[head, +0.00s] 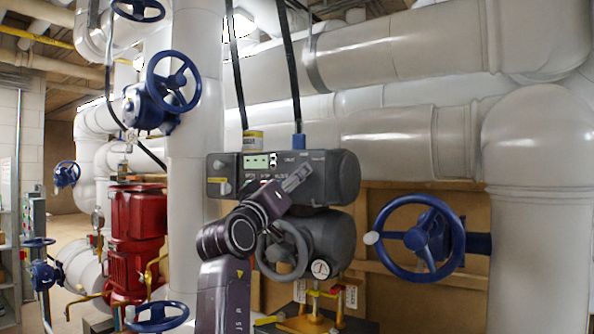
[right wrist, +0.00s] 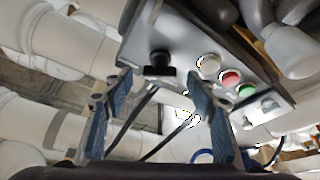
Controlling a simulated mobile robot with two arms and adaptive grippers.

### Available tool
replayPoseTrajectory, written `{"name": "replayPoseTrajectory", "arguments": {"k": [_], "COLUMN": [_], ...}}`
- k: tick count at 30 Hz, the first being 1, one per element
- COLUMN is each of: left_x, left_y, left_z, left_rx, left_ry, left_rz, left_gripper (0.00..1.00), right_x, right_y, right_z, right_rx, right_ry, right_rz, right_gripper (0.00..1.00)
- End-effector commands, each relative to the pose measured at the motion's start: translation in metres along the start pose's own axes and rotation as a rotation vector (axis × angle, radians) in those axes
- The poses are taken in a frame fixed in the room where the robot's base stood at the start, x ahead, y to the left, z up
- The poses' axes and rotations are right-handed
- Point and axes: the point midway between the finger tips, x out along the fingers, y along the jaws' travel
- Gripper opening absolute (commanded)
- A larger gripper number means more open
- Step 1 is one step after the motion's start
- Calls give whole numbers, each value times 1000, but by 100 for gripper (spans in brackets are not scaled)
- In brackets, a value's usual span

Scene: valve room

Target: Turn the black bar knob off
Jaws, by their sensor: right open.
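The black bar knob (right wrist: 160,67) sits on a grey panel (right wrist: 185,45) in the right wrist view, beside a row of white, red and green buttons. My right gripper (right wrist: 160,80) is open, with one blue-padded finger on each side of the knob in the picture. I cannot tell how far the fingertips are from it; nothing is held. In the head view my right gripper (head: 297,179) is in front of the dark grey control unit (head: 335,177). I cannot make out the knob there. My left gripper is not in view.
A grey handwheel (head: 283,250) is just below my right wrist. A blue valve wheel (head: 420,238) stands to the right, another (head: 172,80) at upper left. A red pump (head: 135,235) stands left. Large white pipes (head: 380,140) run behind, and black cables rise from the unit.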

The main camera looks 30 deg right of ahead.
Motion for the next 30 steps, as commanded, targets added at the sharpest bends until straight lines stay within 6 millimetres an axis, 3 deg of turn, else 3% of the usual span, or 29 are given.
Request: {"name": "replayPoseTrajectory", "arguments": {"k": [6, 17, 28, 30], "left_x": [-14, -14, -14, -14], "left_y": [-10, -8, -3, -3], "left_z": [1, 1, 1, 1], "left_rx": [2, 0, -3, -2], "left_ry": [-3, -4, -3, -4], "left_rz": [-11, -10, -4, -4], "left_gripper": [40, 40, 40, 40], "right_x": [29, 35, 35, 35], "right_y": [1, 0, 0, 0], "right_z": [-2, 0, 0, 0], "right_rx": [0, 2, 2, 1], "right_ry": [1, 0, 0, 0], "right_rz": [0, -1, -1, -1], "right_gripper": [52, 52, 12, 10]}}
